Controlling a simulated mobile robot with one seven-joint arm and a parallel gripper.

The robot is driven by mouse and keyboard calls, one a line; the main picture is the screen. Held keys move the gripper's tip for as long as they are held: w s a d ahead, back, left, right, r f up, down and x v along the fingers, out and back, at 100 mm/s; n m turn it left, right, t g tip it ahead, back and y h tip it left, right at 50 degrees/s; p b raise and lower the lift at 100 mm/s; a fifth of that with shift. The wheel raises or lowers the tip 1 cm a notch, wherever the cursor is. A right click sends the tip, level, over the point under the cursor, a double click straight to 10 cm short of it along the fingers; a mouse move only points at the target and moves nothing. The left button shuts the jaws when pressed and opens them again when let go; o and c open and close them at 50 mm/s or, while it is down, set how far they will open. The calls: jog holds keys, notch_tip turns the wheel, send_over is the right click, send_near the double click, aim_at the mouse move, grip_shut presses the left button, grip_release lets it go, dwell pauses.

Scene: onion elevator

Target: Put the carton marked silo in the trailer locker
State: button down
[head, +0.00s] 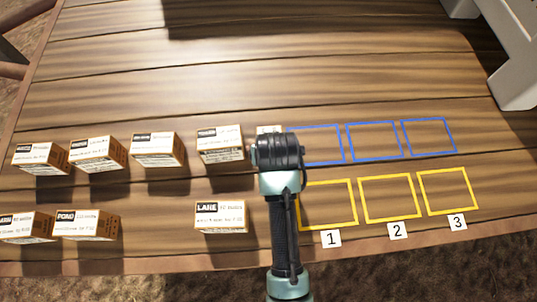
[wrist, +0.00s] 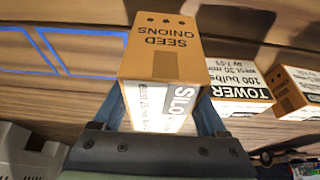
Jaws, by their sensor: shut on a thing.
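The carton marked SILO (wrist: 165,55) is a brown box with a white label side and "SEED ONIONS" printed on its brown face. It fills the middle of the wrist view. My gripper (wrist: 162,108) is shut on it, with one blue finger on each side. In the head view my arm covers the gripper and most of this carton; only a small corner (head: 266,130) shows at the right end of the back row. I cannot tell whether it is clear of the table. I cannot make out a trailer locker in either view.
A carton marked TOWER (wrist: 238,88) stands close beside the held one. Several more cartons stand in two rows at left on the plank table (head: 300,60). Blue (head: 372,140) and yellow (head: 357,200) outlined squares at right are empty. A white structure (head: 512,50) is at upper right.

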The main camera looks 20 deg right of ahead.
jog(key=shift+w+f+p, duration=0.1)
jog(key=shift+f+p, duration=0.2)
jog(key=shift+f, duration=1.5)
jog(key=shift+f, duration=0.2)
grip_release()
